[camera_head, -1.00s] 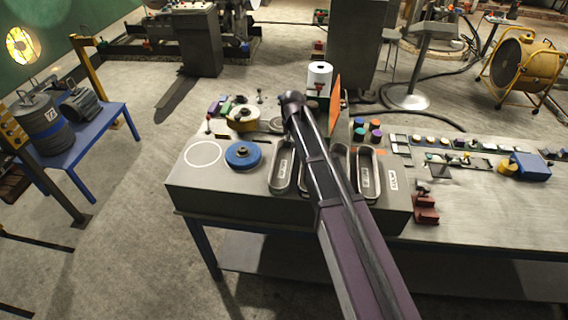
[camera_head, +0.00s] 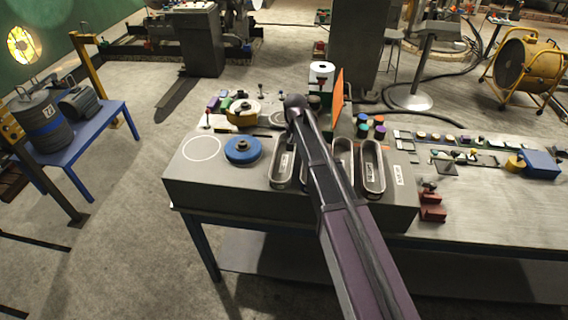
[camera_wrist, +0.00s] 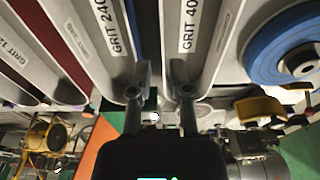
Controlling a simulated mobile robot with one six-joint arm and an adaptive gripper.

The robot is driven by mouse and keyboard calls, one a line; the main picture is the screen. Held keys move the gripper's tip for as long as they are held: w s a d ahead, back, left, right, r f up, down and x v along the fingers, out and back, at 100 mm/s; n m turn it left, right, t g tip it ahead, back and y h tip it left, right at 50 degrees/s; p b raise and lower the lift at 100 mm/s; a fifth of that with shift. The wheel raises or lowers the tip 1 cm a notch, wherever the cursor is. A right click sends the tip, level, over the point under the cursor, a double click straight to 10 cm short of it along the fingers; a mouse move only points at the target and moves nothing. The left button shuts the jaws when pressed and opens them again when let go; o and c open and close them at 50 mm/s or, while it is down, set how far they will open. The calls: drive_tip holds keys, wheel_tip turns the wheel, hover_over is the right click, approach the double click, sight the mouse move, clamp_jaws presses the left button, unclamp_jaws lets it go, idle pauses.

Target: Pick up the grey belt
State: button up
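Several narrow oval slots with labels lie side by side on the grey bench block (camera_head: 235,190). The leftmost slot (camera_head: 282,168) has a grey rim; the middle ones are partly hidden by my arm. In the wrist view a slot by the label GRIT 40 (camera_wrist: 229,35) looks grey, the one beside it shows a blue strip (camera_wrist: 131,22), and another shows dark red (camera_wrist: 62,40). I cannot tell for sure which edge is the grey belt. My gripper (camera_wrist: 157,90) is open above the slots, its fingers apart with nothing clearly between them.
A blue disc (camera_head: 243,150) lies left of the slots, with a yellow-rimmed roll (camera_head: 244,113) behind it. An orange panel (camera_head: 338,96) stands upright behind the slots. Red blocks (camera_head: 432,206) sit at the right. The block's front left is mostly clear.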

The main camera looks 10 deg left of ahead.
drive_tip(key=shift+w+f+b, duration=0.15)
drive_tip(key=shift+f+b, duration=1)
drive_tip(key=shift+f, duration=0.3)
drive_tip(key=shift+w+a+f+b, duration=0.1)
drive_tip(key=shift+w+f+b, duration=0.1)
drive_tip(key=shift+f+b, duration=1.1)
drive_tip(key=shift+w+a+f+b, duration=0.1)
drive_tip(key=shift+w+f+b, duration=0.1)
drive_tip(key=shift+f+b, duration=1.05)
clamp_jaws()
